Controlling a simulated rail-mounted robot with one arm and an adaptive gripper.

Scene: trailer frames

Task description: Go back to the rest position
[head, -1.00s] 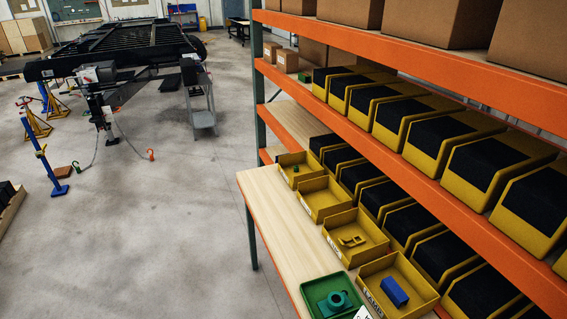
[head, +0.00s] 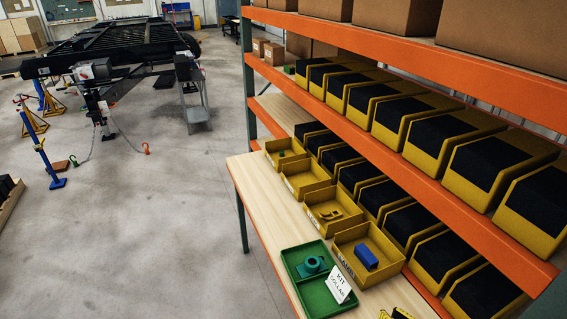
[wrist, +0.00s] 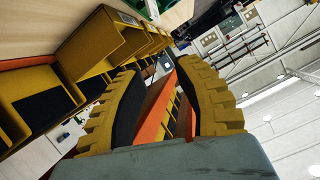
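My gripper (wrist: 163,72) shows in the wrist view with its two yellow ribbed, black-lined fingers apart and nothing between them. The wrist view is tilted, with shelving and yellow bins beyond the fingers. In the head view a small yellow and black piece shows at the bottom edge; I cannot tell whether it is a fingertip. The rest of the arm is out of view there. A green kit tray (head: 290,262) with a green round part (head: 312,266) and a white card (head: 339,284) sits on the wooden bench top (head: 262,196).
Open yellow bins (head: 338,236) line the bench, one holding a blue block (head: 366,257). The orange-beamed shelf (head: 372,140) with yellow bins and cardboard boxes (head: 398,14) fills the right. Open grey floor (head: 150,210) lies left, with a black trailer frame (head: 110,50) behind.

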